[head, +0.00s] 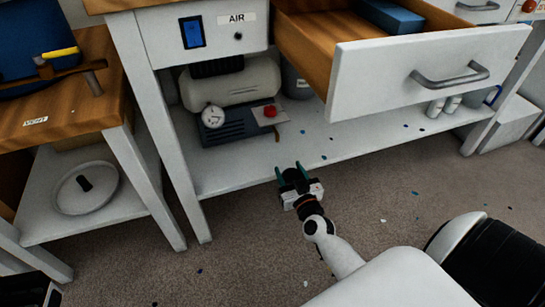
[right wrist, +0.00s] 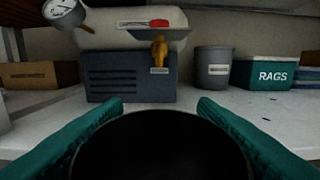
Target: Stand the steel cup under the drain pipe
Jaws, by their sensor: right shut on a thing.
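My right gripper (head: 291,171) is just in front of the lower shelf's front edge. In the right wrist view its teal fingers (right wrist: 160,115) are spread around a large dark round shape, the steel cup (right wrist: 160,150), and hold it. Only its dark upper part shows there; its base is hidden, and it is hard to make out in the head view. A short brass drain pipe (right wrist: 159,52) hangs under the compressor tank (right wrist: 112,28), ahead of the cup and apart from it. My left gripper is not in view.
The compressor (head: 235,85) stands on the white lower shelf (head: 225,178), with a grey bucket (right wrist: 214,68) and a teal rags box (right wrist: 269,72) to its right. An open drawer (head: 425,75) overhangs the shelf. A table leg (head: 170,130) stands left. Shelf space before the compressor is mostly clear.

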